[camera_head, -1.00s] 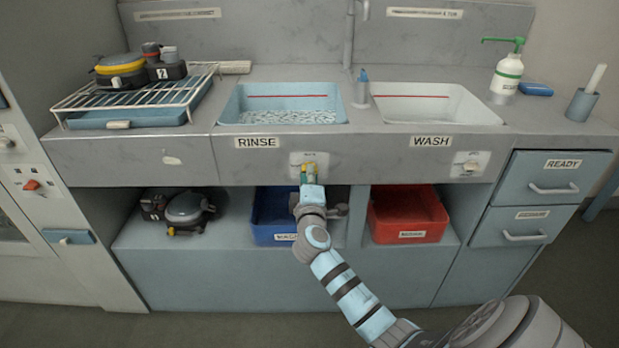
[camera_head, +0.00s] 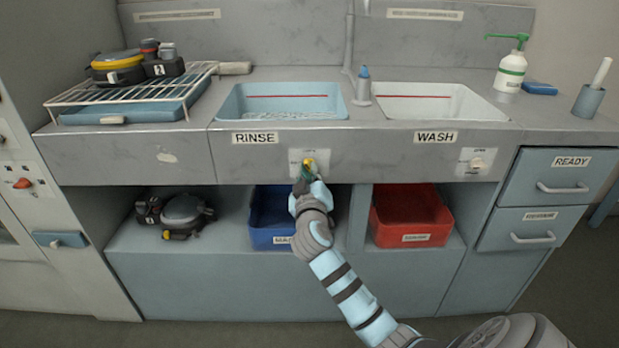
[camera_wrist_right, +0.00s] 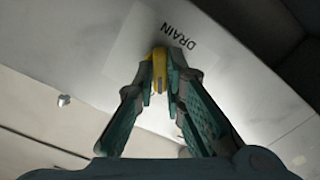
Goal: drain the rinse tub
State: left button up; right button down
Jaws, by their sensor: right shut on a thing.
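The rinse tub (camera_head: 240,103) is the pale blue basin at the left, above the RINSE label (camera_head: 255,138). Clear rippled water (camera_head: 290,115) lies in it below a red line. My right gripper (camera_head: 308,170) is at the counter's front panel below this tub. In the right wrist view the gripper (camera_wrist_right: 160,85) is shut on a yellow drain handle (camera_wrist_right: 159,65), beside the word DRAIN on a pale plate (camera_wrist_right: 135,45). The fingers hide part of the handle. My left gripper is not in view.
The wash tub (camera_head: 470,108), with its own drain knob (camera_head: 477,162), is at the right. A blue bin (camera_head: 270,238) and a red bin (camera_head: 412,228) stand in the shelf below. A rack (camera_head: 75,103) holds a breathing set at the left.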

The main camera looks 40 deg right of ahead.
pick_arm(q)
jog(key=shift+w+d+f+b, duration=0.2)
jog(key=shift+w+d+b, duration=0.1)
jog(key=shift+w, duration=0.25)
pick_arm(e)
jog(key=shift+f+m, duration=0.1)
jog(key=shift+m, duration=0.7)
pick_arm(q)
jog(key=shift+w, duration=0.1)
pick_arm(e)
jog(key=c, duration=1.7)
grip_release()
jog(key=shift+o, duration=0.2)
jog(key=v, duration=1.2)
